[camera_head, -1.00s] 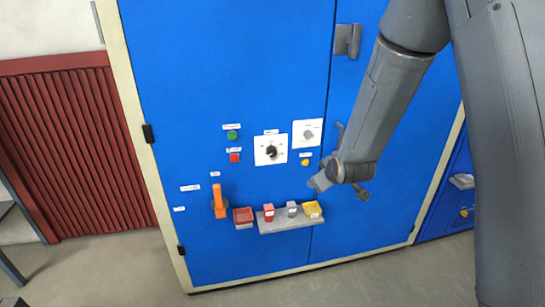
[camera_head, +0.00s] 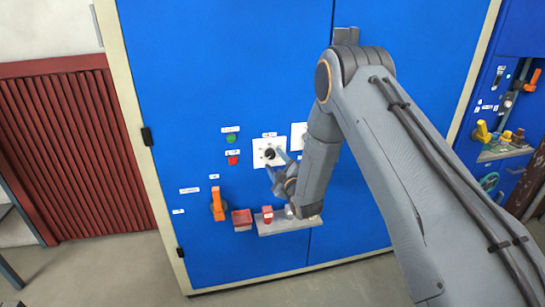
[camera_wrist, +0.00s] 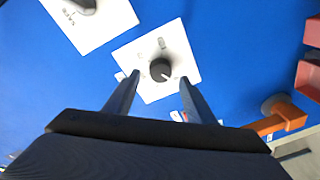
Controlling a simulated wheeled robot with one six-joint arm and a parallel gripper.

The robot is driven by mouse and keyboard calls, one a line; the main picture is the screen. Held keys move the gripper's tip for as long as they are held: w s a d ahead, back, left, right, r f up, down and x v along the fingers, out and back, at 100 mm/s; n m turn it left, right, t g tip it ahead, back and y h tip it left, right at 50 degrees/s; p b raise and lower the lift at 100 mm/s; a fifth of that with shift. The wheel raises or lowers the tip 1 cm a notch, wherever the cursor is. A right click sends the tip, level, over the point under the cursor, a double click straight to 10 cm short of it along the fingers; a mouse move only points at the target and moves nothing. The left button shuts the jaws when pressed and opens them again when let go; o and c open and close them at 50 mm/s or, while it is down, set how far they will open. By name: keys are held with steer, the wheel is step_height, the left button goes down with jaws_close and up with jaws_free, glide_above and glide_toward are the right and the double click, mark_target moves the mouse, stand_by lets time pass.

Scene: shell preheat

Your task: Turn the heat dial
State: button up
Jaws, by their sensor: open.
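The heat dial is most likely the round black knob (camera_head: 269,153) on a white square plate on the blue cabinet; its label is too small to read. In the wrist view the black knob (camera_wrist: 161,70) sits on its white plate (camera_wrist: 188,62), with a light pointer mark. My gripper (camera_head: 274,160) is open and empty, in front of the plate's lower right part. In the wrist view its two fingers (camera_wrist: 158,88) point toward the knob, one on each side of its line, with their tips short of the knob.
A second white plate (camera_head: 298,133) is to the right, partly hidden by my arm. A green button (camera_head: 232,138) and a red button (camera_head: 233,160) are to the left. An orange handle (camera_head: 218,204), a red bin (camera_head: 242,219) and a grey shelf (camera_head: 285,227) are below.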

mark_target(272, 155)
steer(key=shift+p+x, duration=0.3)
steer(key=shift+x, duration=1.35)
steer(key=c, duration=1)
steer(key=shift+c, duration=0.2)
steer(key=m+b, duration=0.4)
steer(key=shift+w+f+m+t, duration=0.1)
steer(key=shift+f+m+t, duration=0.05)
steer(key=shift+m+t, duration=0.2)
steer(key=m+b, duration=0.2)
steer(key=m, duration=0.2)
steer(key=shift+t, duration=0.25)
steer(key=shift+d+m+b, duration=0.1)
steer(key=shift+m+b, duration=1.05)
steer(key=shift+m, duration=0.6)
steer(key=shift+h, duration=0.4)
